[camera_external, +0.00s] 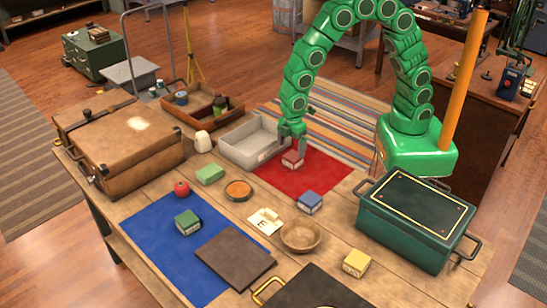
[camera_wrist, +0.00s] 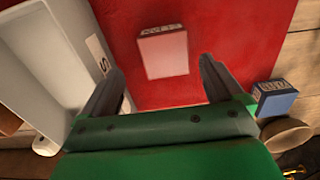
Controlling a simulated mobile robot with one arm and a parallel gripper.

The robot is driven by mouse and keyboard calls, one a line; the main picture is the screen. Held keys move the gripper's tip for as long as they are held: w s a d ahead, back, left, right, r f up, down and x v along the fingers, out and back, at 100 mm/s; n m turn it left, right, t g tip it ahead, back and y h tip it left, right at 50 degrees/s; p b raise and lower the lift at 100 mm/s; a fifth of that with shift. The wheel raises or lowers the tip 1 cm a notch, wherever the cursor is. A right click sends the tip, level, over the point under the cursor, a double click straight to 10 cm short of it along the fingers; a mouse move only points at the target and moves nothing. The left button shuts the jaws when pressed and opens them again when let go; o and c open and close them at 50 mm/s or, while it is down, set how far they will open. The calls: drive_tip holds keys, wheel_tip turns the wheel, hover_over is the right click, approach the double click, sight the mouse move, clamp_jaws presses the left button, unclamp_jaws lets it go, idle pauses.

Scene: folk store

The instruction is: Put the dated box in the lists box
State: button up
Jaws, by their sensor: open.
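A small red box (camera_external: 292,159) with a pale label lies on the red mat (camera_external: 318,176). It shows in the wrist view (camera_wrist: 163,55) ahead of and between my fingers, its lettering too small to read surely. My gripper (camera_external: 293,136) is open just above it; the fingers (camera_wrist: 160,70) are apart and hold nothing. An open light grey box (camera_external: 236,151) with a label on its side stands just left of the mat; its wall fills the left of the wrist view (camera_wrist: 45,75). Other small labelled boxes are blue (camera_external: 309,203), green (camera_external: 187,223) and yellow (camera_external: 356,263).
A lidded green case (camera_external: 415,220) stands at the right, a brown case (camera_external: 120,140) at the left. A wooden bowl (camera_external: 301,237), letter card (camera_external: 265,221), orange dish (camera_external: 238,190) and dark slab (camera_external: 234,258) lie in front. The blue mat (camera_external: 150,225) is partly clear.

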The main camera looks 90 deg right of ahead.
sight(293, 155)
drive_tip(key=shift+s+a+f, duration=0.1)
drive_tip(key=shift+s+f, duration=0.1)
drive_tip(key=shift+f, duration=1.35)
drive_tip(key=shift+s+a+f, duration=0.1)
drive_tip(key=shift+s+f, duration=0.05)
drive_tip(key=shift+f, duration=1.35)
drive_tip(key=c, duration=1.2)
drive_tip(key=shift+r, duration=0.15)
